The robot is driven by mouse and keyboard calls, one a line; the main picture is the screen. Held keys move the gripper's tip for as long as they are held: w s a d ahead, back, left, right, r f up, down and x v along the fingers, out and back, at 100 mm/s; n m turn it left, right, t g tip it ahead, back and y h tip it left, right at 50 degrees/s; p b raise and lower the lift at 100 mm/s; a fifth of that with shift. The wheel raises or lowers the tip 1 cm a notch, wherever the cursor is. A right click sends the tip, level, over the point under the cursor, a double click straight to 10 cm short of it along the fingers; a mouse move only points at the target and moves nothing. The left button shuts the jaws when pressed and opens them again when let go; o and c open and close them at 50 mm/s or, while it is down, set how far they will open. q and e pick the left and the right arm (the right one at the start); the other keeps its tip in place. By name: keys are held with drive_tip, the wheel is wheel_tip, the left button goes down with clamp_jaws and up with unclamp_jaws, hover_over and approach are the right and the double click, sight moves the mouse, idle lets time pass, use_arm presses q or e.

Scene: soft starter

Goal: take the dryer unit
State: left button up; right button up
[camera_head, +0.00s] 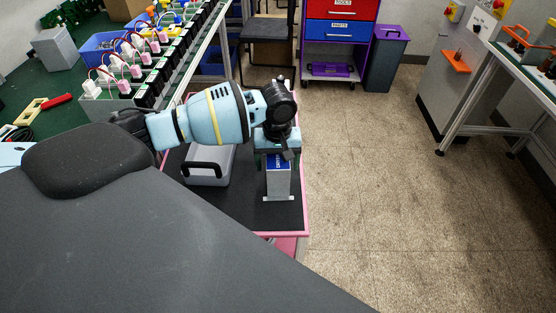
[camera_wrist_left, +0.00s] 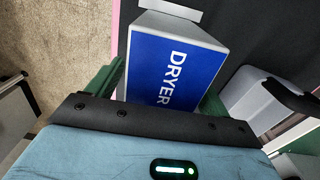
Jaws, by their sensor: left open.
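The dryer unit (camera_head: 278,184) is a grey box with a blue label, standing upright on the dark top of a pink-edged cart. In the left wrist view the dryer unit (camera_wrist_left: 180,70) shows its blue face with the white word DRYER. My left gripper (camera_head: 277,160) is right over the unit's top end, pointing down. In the left wrist view its green fingers are open, one on each side of the unit; I cannot tell whether they touch it. The gripper body hides part of the unit. My right gripper is not in view.
A grey bin with a black handle (camera_head: 208,168) stands on the cart (camera_head: 255,217) just left of the unit. A green bench (camera_head: 60,88) with wired devices is at the left. A red and blue tool cabinet (camera_head: 339,30) stands behind. The floor at the right is clear.

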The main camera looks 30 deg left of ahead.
use_arm(q)
drive_tip(key=shift+c, duration=0.4)
drive_tip(key=c, duration=1.2)
drive_tip(key=shift+c, duration=0.2)
drive_tip(key=shift+r, duration=0.2)
drive_tip(key=shift+r, duration=0.55)
wheel_tip(320, 180, up, 2)
drive_tip(key=shift+r, duration=0.2)
drive_tip(key=s+d+r, duration=0.1)
drive_tip(key=s+d, duration=0.1)
drive_tip(key=d, duration=1.3)
drive_tip(key=shift+s+d+p, duration=0.15)
drive_tip(key=shift+d+p, duration=0.15)
drive_tip(key=shift+d, duration=0.1)
